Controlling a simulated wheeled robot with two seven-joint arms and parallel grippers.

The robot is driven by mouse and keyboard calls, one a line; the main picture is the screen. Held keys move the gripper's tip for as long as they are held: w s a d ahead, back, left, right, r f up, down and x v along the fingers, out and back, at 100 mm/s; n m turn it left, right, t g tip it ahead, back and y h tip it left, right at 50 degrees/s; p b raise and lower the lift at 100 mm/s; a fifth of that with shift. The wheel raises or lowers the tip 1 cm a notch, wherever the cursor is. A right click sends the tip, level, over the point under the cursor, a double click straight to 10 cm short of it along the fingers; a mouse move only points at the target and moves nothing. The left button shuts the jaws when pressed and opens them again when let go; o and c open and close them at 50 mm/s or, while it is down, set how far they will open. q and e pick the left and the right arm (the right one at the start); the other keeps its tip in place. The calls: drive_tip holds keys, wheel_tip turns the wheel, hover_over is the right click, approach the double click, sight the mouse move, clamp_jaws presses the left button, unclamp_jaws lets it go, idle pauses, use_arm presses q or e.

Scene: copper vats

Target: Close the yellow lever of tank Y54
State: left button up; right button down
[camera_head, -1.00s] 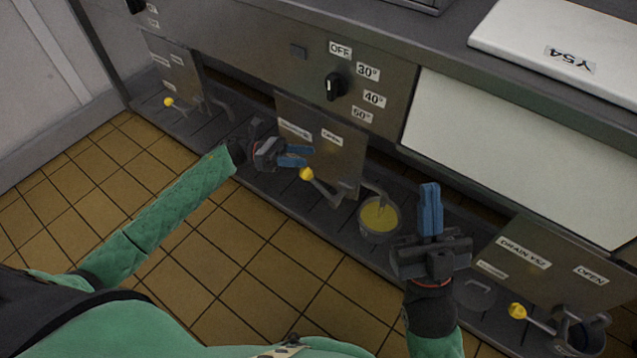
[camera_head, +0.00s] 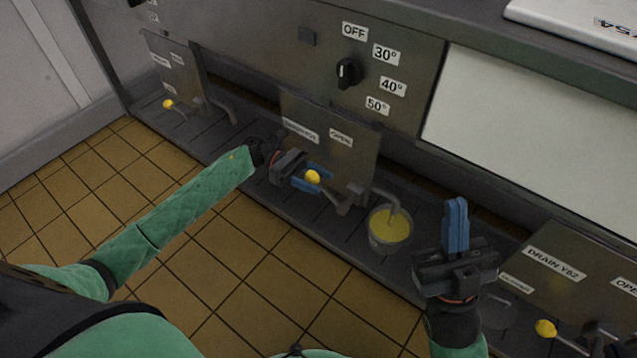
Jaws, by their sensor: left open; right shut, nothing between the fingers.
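The middle yellow lever knob (camera_head: 312,177) sits on a metal arm in front of a labelled steel panel (camera_head: 345,155). My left gripper (camera_head: 316,178) is open, with its blue fingers on either side of that knob; I cannot tell whether they touch it. A spout beside the lever ends over a container (camera_head: 389,230) of yellow liquid. My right gripper (camera_head: 455,222) is shut and empty, pointing up, to the right of the container.
Another yellow lever (camera_head: 168,104) is at the far left. A third yellow lever (camera_head: 545,328) is at the lower right, below a panel marked DRAIN (camera_head: 556,262). A black dial (camera_head: 347,72) is above the middle panel. Tiled floor (camera_head: 200,250) is open in front.

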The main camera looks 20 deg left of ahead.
use_arm(q)
drive_tip(key=shift+s+d, duration=0.15)
drive_tip(key=shift+d, duration=0.3)
drive_tip(key=shift+c, duration=0.2)
clamp_jaws()
